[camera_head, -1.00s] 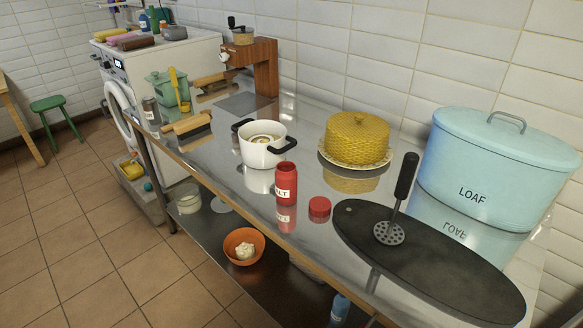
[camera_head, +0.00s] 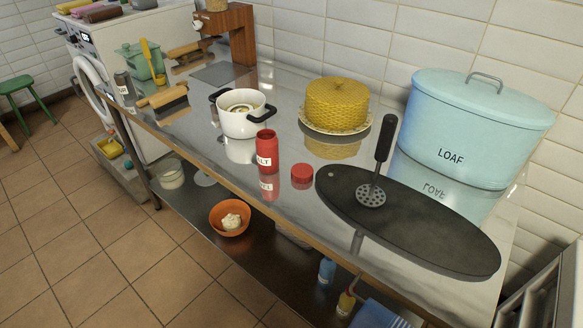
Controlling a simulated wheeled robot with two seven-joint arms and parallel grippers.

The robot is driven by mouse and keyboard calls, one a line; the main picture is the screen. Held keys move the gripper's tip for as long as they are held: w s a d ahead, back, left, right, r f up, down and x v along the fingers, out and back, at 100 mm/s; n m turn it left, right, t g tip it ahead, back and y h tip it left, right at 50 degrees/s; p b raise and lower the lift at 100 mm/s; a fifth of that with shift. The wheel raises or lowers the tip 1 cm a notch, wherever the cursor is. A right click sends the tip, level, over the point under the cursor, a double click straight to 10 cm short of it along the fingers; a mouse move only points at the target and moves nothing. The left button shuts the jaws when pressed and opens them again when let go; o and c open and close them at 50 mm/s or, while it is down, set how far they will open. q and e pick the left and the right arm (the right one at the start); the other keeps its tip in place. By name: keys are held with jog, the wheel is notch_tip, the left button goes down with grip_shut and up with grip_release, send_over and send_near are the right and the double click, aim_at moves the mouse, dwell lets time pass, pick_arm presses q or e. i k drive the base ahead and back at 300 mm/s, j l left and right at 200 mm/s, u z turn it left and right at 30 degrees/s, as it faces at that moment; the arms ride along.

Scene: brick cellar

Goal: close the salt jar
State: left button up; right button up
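The salt jar (camera_head: 267,152) is a red cylinder with a white label, partly readable as "LT". It stands upright and open on the shiny metal counter (camera_head: 300,212), near the front edge. A red round lid (camera_head: 302,173) lies on the counter just right of the jar, apart from it. Neither of my grippers shows in the head view.
A white pot (camera_head: 243,121) stands behind the jar. A yellow honeycomb-patterned dome (camera_head: 337,102) sits on a plate behind the lid. A black oval board (camera_head: 420,222) with a skimmer (camera_head: 372,192) lies right. A blue LOAF bin (camera_head: 470,125) stands at the back right.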

aim_at(267, 141)
jog(key=i+j+z, duration=0.2)
jog(key=j, duration=0.25)
jog(key=i+j+z, duration=0.15)
jog(key=j, duration=0.3)
jog(key=i+j+z, duration=0.2)
jog(key=j, duration=0.3)
jog(key=j+z, duration=0.2)
jog(key=j, duration=0.25)
